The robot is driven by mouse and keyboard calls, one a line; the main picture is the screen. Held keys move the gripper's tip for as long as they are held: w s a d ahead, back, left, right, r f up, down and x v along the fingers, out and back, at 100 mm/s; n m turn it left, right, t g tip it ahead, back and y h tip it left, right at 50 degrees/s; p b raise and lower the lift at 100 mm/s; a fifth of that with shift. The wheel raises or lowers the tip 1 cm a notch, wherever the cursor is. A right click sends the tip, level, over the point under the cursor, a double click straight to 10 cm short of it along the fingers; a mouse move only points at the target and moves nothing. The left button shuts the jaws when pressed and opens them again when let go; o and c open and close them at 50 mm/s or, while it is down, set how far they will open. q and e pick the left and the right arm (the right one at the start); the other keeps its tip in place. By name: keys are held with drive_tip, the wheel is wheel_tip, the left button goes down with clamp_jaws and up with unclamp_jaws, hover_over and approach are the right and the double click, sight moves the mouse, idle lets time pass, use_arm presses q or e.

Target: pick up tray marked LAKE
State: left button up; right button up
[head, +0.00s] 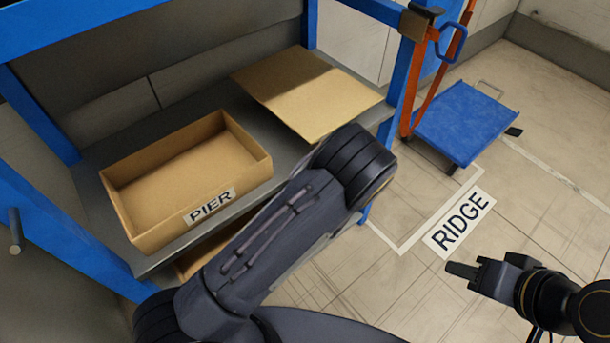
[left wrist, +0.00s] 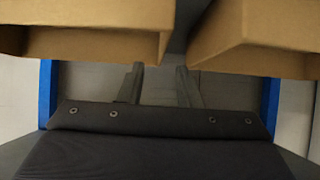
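No LAKE marking is readable in either view. An open cardboard tray marked PIER (head: 150,237) stands on the grey shelf. In the left wrist view, two cardboard trays (left wrist: 80,42) (left wrist: 265,50) hang into the top of the picture with a gap between them; no label shows on either. My left gripper (left wrist: 160,84) is open, its two dark fingers apart below that gap, with nothing seen between them. It is hidden in the head view, where a large dark arm of mine crosses the shelf front. My right gripper (head: 465,270) is over the floor at right, holding nothing visible; its finger gap is unclear.
A flat cardboard piece (head: 305,92) lies on the shelf (head: 120,215) behind the PIER tray. Part of another cardboard thing (head: 195,258) shows underneath. Blue posts (head: 400,90) frame the rack. A blue cart (head: 465,122) stands right, near a floor sign RIDGE (head: 458,222). Open floor lies around it.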

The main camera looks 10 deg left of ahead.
use_arm(q)
drive_tip(key=b+x, duration=0.2)
drive_tip(key=x, duration=0.4)
drive_tip(key=shift+a+f, duration=0.2)
drive_tip(key=shift+f, duration=0.2)
drive_tip(key=shift+w+a+f, duration=0.15)
drive_tip(key=shift+w+a, duration=0.1)
clamp_jaws()
